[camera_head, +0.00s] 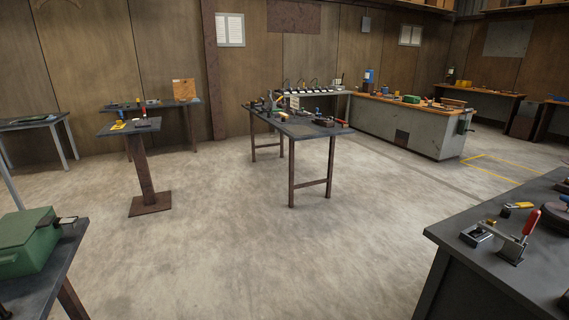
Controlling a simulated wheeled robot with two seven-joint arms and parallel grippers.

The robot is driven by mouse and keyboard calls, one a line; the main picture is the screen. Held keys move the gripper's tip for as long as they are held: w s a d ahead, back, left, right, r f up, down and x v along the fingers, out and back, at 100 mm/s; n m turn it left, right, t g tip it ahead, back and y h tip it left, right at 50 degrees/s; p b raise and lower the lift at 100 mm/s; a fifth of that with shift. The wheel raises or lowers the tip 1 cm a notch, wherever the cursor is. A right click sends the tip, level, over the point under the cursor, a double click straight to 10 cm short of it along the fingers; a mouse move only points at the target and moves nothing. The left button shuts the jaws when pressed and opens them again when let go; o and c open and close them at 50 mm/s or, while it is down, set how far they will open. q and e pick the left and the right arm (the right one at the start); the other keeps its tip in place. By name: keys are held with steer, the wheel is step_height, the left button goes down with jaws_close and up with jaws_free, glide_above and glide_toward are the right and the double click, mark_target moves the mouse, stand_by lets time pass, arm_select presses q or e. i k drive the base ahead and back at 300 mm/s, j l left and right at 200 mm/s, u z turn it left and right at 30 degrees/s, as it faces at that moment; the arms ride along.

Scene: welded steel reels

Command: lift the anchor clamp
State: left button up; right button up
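A clamp-like tool with a red upright handle (530,222) and a metal base stands on the dark table at the right. I cannot tell whether it is the anchor clamp. Its arm reaches left towards a small dark block with a metal top (476,236). The middle table (300,130) holds several small tools, including a red-handled one (341,122), too small to make out. Neither of my grippers is in view.
The right table (450,238) is near, with a yellow-topped piece (518,205) on it. A green box (27,240) sits on a table at the lower left. A pedestal table (130,127) and a long grey bench (400,125) stand farther back. The central concrete floor (250,250) is clear.

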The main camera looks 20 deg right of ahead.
mark_target(532, 222)
steer(key=i+j, duration=0.15)
steer(key=i, duration=0.45)
steer(key=i+j, duration=0.15)
steer(key=i, duration=0.45)
steer(key=i+j, duration=0.15)
steer(key=i, duration=0.45)
steer(key=z, duration=3.5)
steer(key=k+j, duration=0.05)
steer(key=j, duration=0.05)
